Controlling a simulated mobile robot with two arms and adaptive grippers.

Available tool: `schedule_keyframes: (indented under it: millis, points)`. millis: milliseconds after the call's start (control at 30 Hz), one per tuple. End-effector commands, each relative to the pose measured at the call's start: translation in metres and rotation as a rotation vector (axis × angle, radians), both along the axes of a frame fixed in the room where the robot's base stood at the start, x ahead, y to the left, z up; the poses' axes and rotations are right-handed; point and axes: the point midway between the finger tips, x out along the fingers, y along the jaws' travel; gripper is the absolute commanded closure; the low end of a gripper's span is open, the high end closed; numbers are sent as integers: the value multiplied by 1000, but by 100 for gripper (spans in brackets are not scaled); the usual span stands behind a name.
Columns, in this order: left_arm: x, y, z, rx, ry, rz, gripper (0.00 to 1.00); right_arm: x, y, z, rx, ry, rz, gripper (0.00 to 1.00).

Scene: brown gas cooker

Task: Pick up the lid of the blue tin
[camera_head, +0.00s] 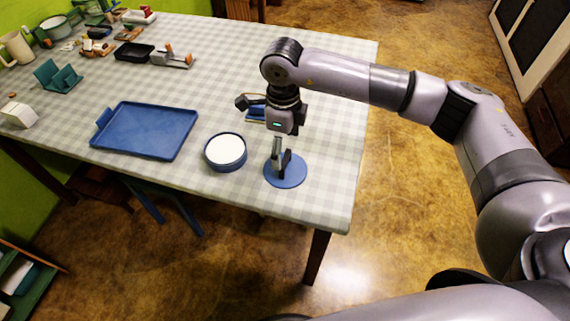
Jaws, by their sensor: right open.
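The blue tin (226,152) stands on the checked tablecloth, uncovered, with a white surface showing inside its rim. Its round blue lid (293,177) lies flat on the cloth just to the right of the tin, near the table's front right corner. My right gripper (281,165) points down right over the lid, with its fingers open. The fingers hide part of the lid's middle and left; I cannot tell whether they touch it. My left gripper is out of view.
A blue tray (147,131) lies left of the tin. A small blue item (256,112) is partly hidden behind my right gripper. A black tray (134,52), a tape dispenser (173,57) and several small items stand at the back left. The cloth (335,120) right of my gripper is clear.

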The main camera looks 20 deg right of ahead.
Motion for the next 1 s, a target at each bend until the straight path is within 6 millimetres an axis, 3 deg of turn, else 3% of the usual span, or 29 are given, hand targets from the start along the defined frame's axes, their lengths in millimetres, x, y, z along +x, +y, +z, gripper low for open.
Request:
schedule_keyframes:
  millis: [267, 600, 867, 1000]
  points:
    - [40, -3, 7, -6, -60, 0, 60, 0, 0, -23, 1, 1, -1, 18]
    - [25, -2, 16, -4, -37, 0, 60, 3, -5, -67, 2, 0, 1, 18]
    - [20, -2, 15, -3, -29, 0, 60, 3, -5, -72, 3, -2, 1, 18]
    - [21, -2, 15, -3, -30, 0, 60, 3, -5, -71, 2, -2, 1, 26]
